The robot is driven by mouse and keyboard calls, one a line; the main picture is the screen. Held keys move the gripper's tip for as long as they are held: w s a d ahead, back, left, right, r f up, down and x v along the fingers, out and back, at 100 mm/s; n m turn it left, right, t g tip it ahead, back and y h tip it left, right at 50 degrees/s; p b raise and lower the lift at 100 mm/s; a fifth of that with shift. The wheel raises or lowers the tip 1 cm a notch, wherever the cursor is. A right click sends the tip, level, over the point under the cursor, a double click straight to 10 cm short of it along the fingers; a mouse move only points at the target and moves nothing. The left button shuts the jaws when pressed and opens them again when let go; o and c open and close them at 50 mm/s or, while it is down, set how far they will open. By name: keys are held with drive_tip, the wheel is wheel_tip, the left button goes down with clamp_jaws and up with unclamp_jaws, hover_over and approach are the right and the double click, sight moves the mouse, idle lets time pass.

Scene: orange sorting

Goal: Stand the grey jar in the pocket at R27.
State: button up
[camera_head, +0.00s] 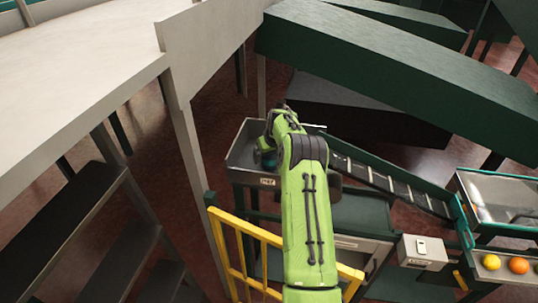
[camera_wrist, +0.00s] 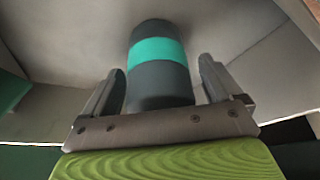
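The grey jar (camera_wrist: 160,88) is dark grey with a teal band. In the wrist view it is between the two fingers of my gripper (camera_wrist: 160,85), its near end hidden by the palm. The fingers look spread along its sides, with a narrow gap at the right finger; contact on the left is unclear. In the head view my gripper is largely hidden by my arm, over a grey metal tray (camera_head: 242,147) with a small label (camera_head: 267,181). A dark and teal bit of the jar (camera_head: 268,160) shows there. I cannot make out a pocket marked R27.
A yellow railing (camera_head: 240,225) stands in front of the tray. A sloping conveyor (camera_head: 385,180) runs right to a bin (camera_head: 500,200). Oranges (camera_head: 518,265) lie on a ledge at lower right. A large pale platform (camera_head: 80,60) fills the upper left.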

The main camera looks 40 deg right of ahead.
drive_tip(key=shift+r, duration=0.15)
drive_tip(key=v, duration=1.2)
drive_tip(key=s+a+r+n, duration=0.1)
drive_tip(key=s+a+r, duration=0.25)
drive_tip(key=a, duration=0.35)
drive_tip(key=s+a+r, duration=0.2)
drive_tip(key=a+r, duration=0.3)
drive_tip(key=a, duration=0.3)
drive_tip(key=s+a+r+n, duration=0.1)
drive_tip(key=s+a+r, duration=0.25)
drive_tip(key=a, duration=0.35)
drive_tip(key=s+a+r, duration=0.1)
drive_tip(key=s+a, duration=0.7)
drive_tip(key=s, duration=0.2)
drive_tip(key=s+a+f+n+t+y+b, duration=0.1)
drive_tip(key=s+a+f+b, duration=0.2)
drive_tip(key=s+f, duration=0.4)
drive_tip(key=shift+s+a+b, duration=0.3)
drive_tip(key=shift+s, duration=1.7)
